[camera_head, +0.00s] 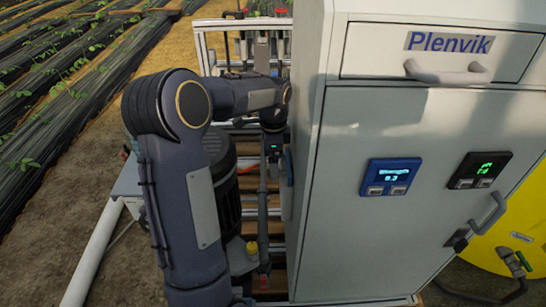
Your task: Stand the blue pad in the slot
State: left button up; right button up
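My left arm comes in from the left and bends across to the left side of the grey cabinet (345,220). Its wrist end, with my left gripper (273,135), points down beside the cabinet's left edge. The fingers are too small and dark to tell whether they are open or shut. A narrow blue piece (289,168) shows just below it against the cabinet's edge; I cannot tell whether it is the blue pad or whether it is held. No slot can be made out. My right gripper is not in view.
The cabinet front has a drawer (440,52) with a handle, a blue display panel (390,176), a black display panel (479,170) and a door handle (489,213). A yellow tank (520,225) stands at the right. A metal frame (209,50) with pipes stands behind my arm.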

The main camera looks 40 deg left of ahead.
pick_arm(q)
notch_tip(320, 180, up, 8)
jog(key=shift+f+p, duration=0.1)
jog(key=shift+p, duration=1.1)
jog(key=shift+s, duration=0.1)
